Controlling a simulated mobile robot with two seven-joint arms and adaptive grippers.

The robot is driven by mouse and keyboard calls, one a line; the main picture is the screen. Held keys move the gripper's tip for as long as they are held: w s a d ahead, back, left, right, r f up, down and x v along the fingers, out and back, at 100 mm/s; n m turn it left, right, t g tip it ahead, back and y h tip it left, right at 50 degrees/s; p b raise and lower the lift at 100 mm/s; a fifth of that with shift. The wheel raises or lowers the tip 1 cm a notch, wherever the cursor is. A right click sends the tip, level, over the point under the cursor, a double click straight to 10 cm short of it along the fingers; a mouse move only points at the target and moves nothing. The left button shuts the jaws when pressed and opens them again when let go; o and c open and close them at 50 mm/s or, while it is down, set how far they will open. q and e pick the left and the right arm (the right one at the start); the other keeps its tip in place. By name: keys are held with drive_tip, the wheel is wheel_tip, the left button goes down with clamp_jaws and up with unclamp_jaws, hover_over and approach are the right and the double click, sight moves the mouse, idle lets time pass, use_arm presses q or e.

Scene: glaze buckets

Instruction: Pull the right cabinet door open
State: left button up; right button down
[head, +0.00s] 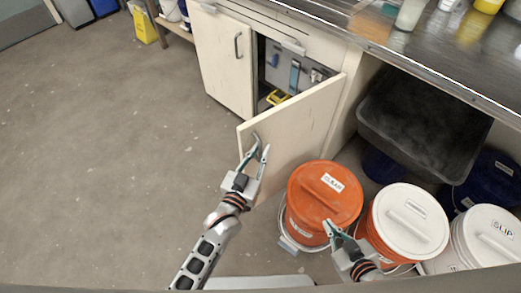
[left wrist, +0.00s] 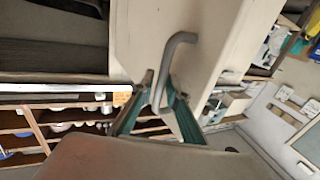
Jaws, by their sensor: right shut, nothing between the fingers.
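The right cabinet door (head: 300,125) is cream coloured and stands swung well out from the cabinet, leaving the opening behind it uncovered. In the left wrist view the door (left wrist: 215,30) carries a grey bar handle (left wrist: 182,42). My left gripper (head: 260,142) is at the door's free edge; its green fingers (left wrist: 158,78) are closed on either side of the handle. My right gripper (head: 328,228) is shut and empty, in front of the orange bucket and partly hiding its lower side.
An orange bucket with an orange lid (head: 324,190) stands near the door's lower edge. White-lidded buckets (head: 410,220) stand to its right, below a dark grey tub (head: 425,120). The left cabinet door (head: 222,60) is closed. Floor (head: 110,150) to the left is clear.

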use_arm(q)
drive_tip(key=v, duration=1.2)
